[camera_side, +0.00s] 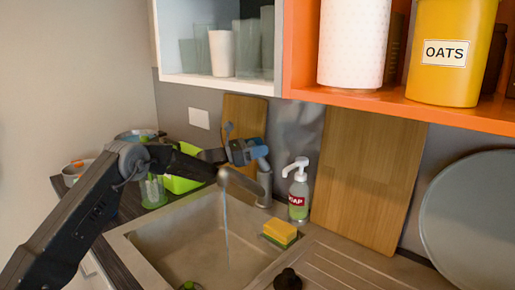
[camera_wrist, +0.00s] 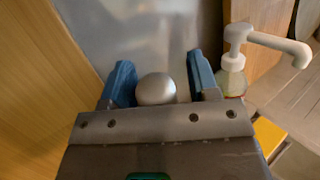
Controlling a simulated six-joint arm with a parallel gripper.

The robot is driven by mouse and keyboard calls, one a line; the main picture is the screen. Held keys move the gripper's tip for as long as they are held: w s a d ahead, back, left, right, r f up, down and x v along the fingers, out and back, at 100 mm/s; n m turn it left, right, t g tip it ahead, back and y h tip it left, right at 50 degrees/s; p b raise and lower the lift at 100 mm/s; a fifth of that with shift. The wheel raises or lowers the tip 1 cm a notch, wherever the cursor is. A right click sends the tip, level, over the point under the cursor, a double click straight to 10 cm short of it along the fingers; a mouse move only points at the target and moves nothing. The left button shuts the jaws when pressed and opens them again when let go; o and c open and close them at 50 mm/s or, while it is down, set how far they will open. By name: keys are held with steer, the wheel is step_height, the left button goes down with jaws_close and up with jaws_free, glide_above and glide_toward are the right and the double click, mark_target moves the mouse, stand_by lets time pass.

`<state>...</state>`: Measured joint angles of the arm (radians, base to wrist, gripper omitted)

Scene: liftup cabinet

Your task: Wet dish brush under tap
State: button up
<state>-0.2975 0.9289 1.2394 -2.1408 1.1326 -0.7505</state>
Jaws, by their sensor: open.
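The tap (camera_side: 238,187) stands at the back of the sink (camera_side: 190,245), and a thin stream of water (camera_side: 227,230) falls from its spout. My gripper (camera_side: 256,152) is at the top of the tap. In the wrist view my gripper (camera_wrist: 160,65) is open, its two blue fingers on either side of the tap's round silver top (camera_wrist: 156,89), with a small gap to each. I cannot clearly make out the dish brush. A small green thing (camera_side: 190,286) shows at the bottom edge of the side view, partly cut off.
A soap bottle (camera_side: 298,195) and a yellow sponge (camera_side: 280,231) stand right of the tap. A wooden board (camera_side: 368,175) leans on the wall behind. A green tub (camera_side: 180,184) and a green-based glass (camera_side: 152,191) are at the left. Shelves (camera_side: 440,110) hang overhead.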

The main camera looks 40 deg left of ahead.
steer(key=shift+s+a, duration=0.1)
steer(key=v, duration=1.3)
steer(key=shift+s+f, duration=0.15)
steer(key=shift+s, duration=0.1)
steer(key=shift+a, duration=0.1)
steer(key=s+d+r+m+g, duration=0.1)
steer(key=d+r+m, duration=0.1)
steer(key=d, duration=0.1)
steer(key=s+d+r+m+g+h, duration=0.1)
steer(key=s+d+r+m+g, duration=0.1)
steer(key=d+r+m, duration=0.1)
steer(key=s+d+r+m+g, duration=0.2)
steer(key=d+r, duration=0.1)
steer(key=d, duration=0.2)
steer(key=shift+d+m+h, duration=0.1)
steer(key=shift+m+h, duration=0.2)
steer(key=shift+m, duration=0.1)
steer(key=s+d+m+g+y, duration=0.2)
steer(key=s+d+m+g, duration=0.5)
steer(key=s+d, duration=0.4)
steer(key=s+f+m+y, duration=0.3)
steer(key=s+m+y, duration=0.2)
steer(key=s, duration=0.5)
steer(key=s+f+m+t+y, duration=0.1)
steer(key=s+f+m+y, duration=0.2)
steer(key=s+m, duration=0.6)
steer(key=s+y, duration=0.1)
steer(key=y, duration=0.1)
steer(key=shift+s+y, duration=0.3)
steer(key=shift+s, duration=0.1)
